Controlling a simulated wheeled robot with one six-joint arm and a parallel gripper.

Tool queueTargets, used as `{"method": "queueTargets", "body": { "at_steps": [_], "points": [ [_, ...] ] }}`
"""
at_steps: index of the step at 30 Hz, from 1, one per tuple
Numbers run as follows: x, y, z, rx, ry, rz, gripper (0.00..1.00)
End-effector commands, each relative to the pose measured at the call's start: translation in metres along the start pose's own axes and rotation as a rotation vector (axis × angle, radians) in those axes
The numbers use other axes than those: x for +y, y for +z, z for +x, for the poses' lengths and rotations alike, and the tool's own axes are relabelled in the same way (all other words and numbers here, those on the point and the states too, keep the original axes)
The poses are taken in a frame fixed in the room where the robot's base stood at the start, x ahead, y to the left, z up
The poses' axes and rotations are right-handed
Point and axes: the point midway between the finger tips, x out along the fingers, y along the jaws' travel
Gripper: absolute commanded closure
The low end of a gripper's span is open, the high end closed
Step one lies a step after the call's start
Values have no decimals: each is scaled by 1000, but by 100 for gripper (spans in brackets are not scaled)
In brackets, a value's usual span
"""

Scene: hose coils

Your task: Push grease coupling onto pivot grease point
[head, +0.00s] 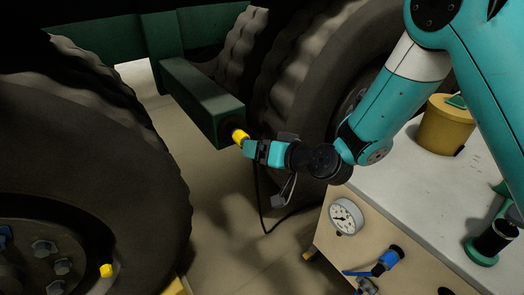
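My gripper (250,148) is in the middle of the head view, at the end face of a dark green beam (203,97). A short yellow cylindrical piece (240,136) sits between the fingertips and the dark round pivot in that face. A thin black hose (261,205) rises to the fingers, which look shut on the grease coupling. The coupling's body is mostly hidden by the fingers. The pivot grease point is hidden behind the yellow piece, and I cannot tell whether the coupling is seated on it.
Large tyres stand left (95,150) and behind the gripper (315,80). A yellow cap (106,270) is on the left hub. A pale cart (425,190) with a pressure gauge (345,217), blue-handled valve (388,260) and yellow pot (447,125) stands right. Floor shows between.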

Motion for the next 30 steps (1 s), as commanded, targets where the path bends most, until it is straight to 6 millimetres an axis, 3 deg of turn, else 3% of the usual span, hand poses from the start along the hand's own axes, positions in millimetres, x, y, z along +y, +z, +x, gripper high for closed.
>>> {"method": "queueTargets", "body": {
  "at_steps": [20, 25, 30],
  "points": [
    [1, 0, -9, 0, 1, 0, 18],
    [3, 2, -27, 3, 3, 1, 18],
    [4, 4, -64, 6, 3, 1, 18]
  ]
}}
